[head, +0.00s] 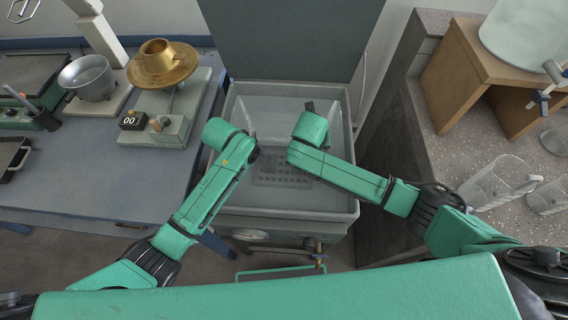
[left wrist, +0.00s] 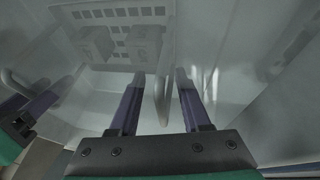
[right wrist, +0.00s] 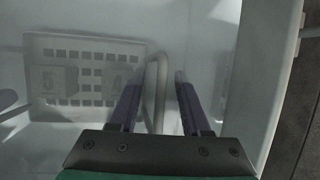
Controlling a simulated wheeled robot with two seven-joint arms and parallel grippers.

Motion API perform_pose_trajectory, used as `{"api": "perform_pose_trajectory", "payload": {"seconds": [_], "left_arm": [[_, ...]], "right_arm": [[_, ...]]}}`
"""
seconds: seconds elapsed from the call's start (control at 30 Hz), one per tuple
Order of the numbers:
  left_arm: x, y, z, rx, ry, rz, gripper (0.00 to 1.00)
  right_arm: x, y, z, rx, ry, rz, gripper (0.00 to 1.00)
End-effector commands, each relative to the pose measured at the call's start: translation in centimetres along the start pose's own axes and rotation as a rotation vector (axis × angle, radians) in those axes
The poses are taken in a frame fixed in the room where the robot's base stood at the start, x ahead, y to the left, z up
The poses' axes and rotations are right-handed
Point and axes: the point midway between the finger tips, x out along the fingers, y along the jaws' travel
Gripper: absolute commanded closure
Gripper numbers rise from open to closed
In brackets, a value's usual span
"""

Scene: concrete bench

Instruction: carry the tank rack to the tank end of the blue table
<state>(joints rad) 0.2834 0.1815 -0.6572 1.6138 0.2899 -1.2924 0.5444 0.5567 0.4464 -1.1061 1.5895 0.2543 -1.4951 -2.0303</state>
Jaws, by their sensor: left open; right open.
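The tank rack (head: 285,174) is a pale perforated tray low inside the grey tank, partly hidden by my arms in the head view. It shows in the left wrist view (left wrist: 120,14) and the right wrist view (right wrist: 85,46), with two pale blocks on it and an upright loop handle at each end. My left gripper (left wrist: 160,74) is open, with one handle between its fingers. My right gripper (right wrist: 159,73) is open, with the other handle between its fingers. Whether the fingers touch the handles I cannot tell. The blue table (head: 75,180) stands left of the tank.
The tank (head: 340,206) has raised walls and an upright lid (head: 290,40) behind. The table end beside it holds an instrument (head: 165,130) with a brass dish (head: 162,65); a steel pot (head: 88,76) stands farther left. The table's front part looks clear. Glass beakers (head: 497,182) stand on the right counter.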

Motion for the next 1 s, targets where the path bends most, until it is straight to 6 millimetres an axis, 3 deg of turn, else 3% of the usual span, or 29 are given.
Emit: {"api": "perform_pose_trajectory", "payload": {"seconds": [0.3,0.43,1.0], "left_arm": [[0.38,0.02,-0.02,0.001,0.001,0.001,0.53],[0.38,0.01,-0.01,0.001,0.001,0.000,1.00],[0.37,-0.02,0.02,0.000,-0.001,0.000,1.00]], "right_arm": [[0.40,0.00,-0.02,-0.001,0.000,0.000,0.53],[0.38,0.00,-0.02,-0.001,0.000,0.000,1.00],[0.35,0.00,0.01,0.000,0.000,0.000,1.00]]}}
